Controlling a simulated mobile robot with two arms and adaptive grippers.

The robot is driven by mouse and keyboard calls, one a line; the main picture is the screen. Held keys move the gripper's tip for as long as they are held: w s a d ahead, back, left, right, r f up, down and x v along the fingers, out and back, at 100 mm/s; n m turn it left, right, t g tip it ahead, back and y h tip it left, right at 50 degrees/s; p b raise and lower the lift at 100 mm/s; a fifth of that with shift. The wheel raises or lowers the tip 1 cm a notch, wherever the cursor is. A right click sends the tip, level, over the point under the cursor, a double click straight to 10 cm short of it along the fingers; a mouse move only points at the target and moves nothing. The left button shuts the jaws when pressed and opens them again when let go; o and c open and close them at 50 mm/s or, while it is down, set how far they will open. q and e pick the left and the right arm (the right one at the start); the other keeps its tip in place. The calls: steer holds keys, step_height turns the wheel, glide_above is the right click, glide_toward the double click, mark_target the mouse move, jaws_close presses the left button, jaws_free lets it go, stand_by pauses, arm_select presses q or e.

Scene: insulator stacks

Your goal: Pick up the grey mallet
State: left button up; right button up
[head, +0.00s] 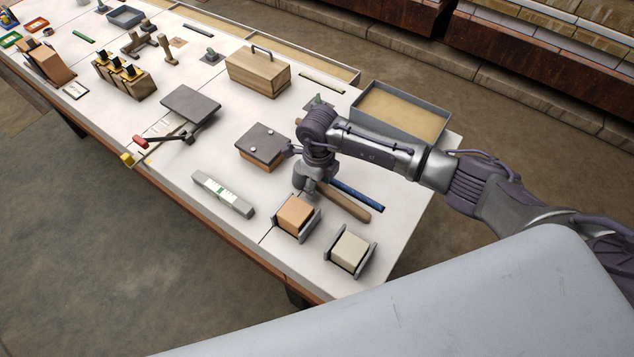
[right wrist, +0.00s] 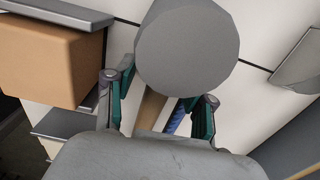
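The grey mallet lies on the white table, with its grey head (head: 304,178) partly under my right gripper and its wooden handle (head: 345,203) pointing to the lower right. In the right wrist view the round grey head (right wrist: 187,45) is large and close, and part of the handle (right wrist: 150,109) shows below it. My right gripper (head: 318,165) is low over the mallet. In the right wrist view its two fingers (right wrist: 160,98) stand apart, with the handle between them and visible gaps. The head hides part of the handle. My left gripper is not in view.
A blue bar (head: 357,194) lies close alongside the handle; it also shows between the fingers (right wrist: 174,118). Spool-like pieces with an orange block (head: 295,214) and a cream block (head: 350,250) stand in front. A grey-rimmed tray (head: 448,112) is behind the arm.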

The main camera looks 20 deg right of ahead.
jaws_close()
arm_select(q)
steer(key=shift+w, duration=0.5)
arm_select(e)
steer(key=shift+r, duration=0.1)
steer(key=shift+w+r, duration=0.1)
steer(key=shift+r, duration=0.4)
step_height(320, 180, up, 3)
steer(key=shift+f+b, duration=0.15)
steer(key=shift+b, duration=0.45)
arm_select(q)
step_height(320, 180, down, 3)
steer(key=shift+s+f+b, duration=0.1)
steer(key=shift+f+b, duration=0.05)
steer(key=shift+b, duration=0.95)
arm_select(e)
steer(key=s+d+r, duration=0.6)
steer(key=d+r, duration=0.1)
steer(key=d, duration=0.3)
steer(key=shift+r, duration=0.15)
